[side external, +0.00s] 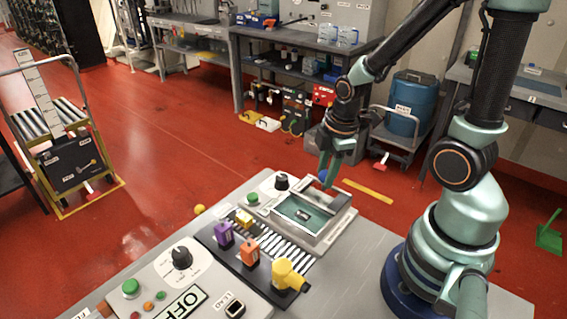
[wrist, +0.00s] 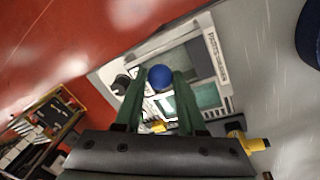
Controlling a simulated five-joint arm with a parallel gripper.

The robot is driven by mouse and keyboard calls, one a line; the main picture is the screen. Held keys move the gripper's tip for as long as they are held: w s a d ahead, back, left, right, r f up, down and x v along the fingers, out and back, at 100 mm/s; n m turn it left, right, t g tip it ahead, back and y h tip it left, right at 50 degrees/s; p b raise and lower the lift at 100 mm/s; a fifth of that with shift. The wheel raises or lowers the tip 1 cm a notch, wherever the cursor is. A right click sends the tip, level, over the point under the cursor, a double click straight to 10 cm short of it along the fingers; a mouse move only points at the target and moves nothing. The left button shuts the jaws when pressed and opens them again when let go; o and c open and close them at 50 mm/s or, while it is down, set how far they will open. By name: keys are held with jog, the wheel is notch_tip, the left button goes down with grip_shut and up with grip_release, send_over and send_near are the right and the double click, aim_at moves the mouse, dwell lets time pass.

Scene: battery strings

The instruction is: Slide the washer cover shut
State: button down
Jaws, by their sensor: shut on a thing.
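The washer (side external: 318,240) is a pale grey box at the far right end of the bench. Its teal inside (side external: 291,209) shows through the top, with a small dark-and-white thing (side external: 302,214) in it. A blue round knob (wrist: 160,77) lies between my fingertips in the wrist view; the side view shows only a bit of it. My gripper (side external: 329,172) points down at the washer's back edge and is shut on the knob. A greyish cover panel (wrist: 190,62) shows beside the knob, and part of the teal opening (wrist: 207,96) is uncovered. The fingers hide some of the cover.
A black knob (side external: 282,182) and green button (side external: 252,197) stand left of the washer. A rack with purple (side external: 224,234), orange (side external: 249,252) and yellow (side external: 288,275) pieces is in front. Bare bench (side external: 345,270) lies at the right.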

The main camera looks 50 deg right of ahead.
aim_at(313, 195)
jog(key=shift+a, duration=1.6)
jog(key=c, duration=0.5)
grip_release()
notch_tip(313, 195, up, 12)
jog(key=s, duration=0.2)
jog(key=shift+a+f, duration=0.1)
